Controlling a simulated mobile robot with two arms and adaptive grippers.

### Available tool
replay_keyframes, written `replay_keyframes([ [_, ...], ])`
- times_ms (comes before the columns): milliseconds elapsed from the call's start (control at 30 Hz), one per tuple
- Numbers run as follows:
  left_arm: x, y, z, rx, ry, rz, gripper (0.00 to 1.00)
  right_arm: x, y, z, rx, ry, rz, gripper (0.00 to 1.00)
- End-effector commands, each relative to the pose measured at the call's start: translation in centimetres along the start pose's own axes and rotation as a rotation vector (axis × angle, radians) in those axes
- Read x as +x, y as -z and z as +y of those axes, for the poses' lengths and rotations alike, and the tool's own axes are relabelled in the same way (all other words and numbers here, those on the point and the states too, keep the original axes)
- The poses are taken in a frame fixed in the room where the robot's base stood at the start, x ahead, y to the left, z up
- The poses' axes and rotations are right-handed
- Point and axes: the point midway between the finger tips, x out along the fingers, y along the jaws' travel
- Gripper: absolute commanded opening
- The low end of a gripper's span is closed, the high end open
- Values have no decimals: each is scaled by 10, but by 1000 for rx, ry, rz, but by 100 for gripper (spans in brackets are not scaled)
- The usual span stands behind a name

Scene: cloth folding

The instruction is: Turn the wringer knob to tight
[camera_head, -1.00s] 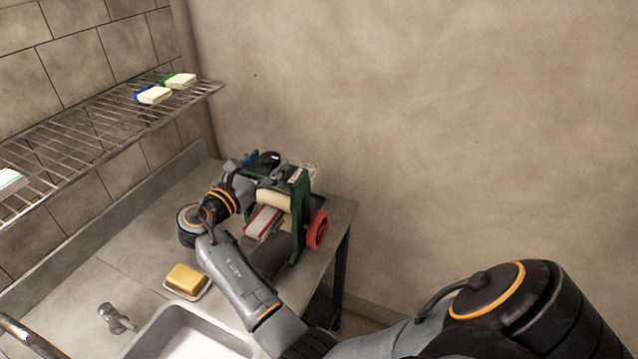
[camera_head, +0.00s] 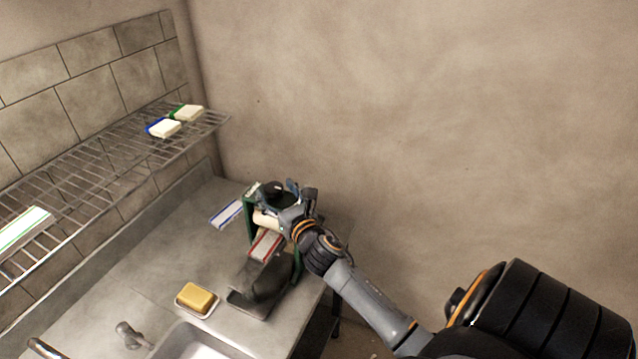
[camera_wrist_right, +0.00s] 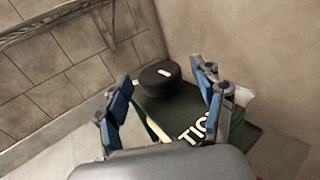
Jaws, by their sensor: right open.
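The wringer has a green frame (camera_head: 249,222) and a pale roller (camera_head: 266,219), and stands on the counter by the wall. Its black round knob (camera_head: 270,188) sits on top; the wrist view shows the knob (camera_wrist_right: 160,77) with a short white mark on it. Letters starting "TIG" show on the green top (camera_wrist_right: 197,128), the rest hidden by a finger. My right gripper (camera_head: 281,189) is open over the wringer's top. In the wrist view its blue-padded fingers (camera_wrist_right: 161,78) stand either side of the knob, with gaps. My left gripper is out of view.
A yellow soap bar (camera_head: 197,297) lies in a dish beside the sink (camera_head: 185,345). A red-and-white piece (camera_head: 265,245) lies by the wringer, a blue-edged strip (camera_head: 227,214) to its left. The wall is close behind.

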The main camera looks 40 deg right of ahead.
Motion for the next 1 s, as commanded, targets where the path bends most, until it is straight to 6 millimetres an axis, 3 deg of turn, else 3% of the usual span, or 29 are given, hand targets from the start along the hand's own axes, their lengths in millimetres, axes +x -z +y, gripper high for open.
replay_keyframes([
  [700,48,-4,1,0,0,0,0,-142,5,-2,0,-18,5,68],
  [1000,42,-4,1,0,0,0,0,-156,38,-8,579,153,159,68],
])
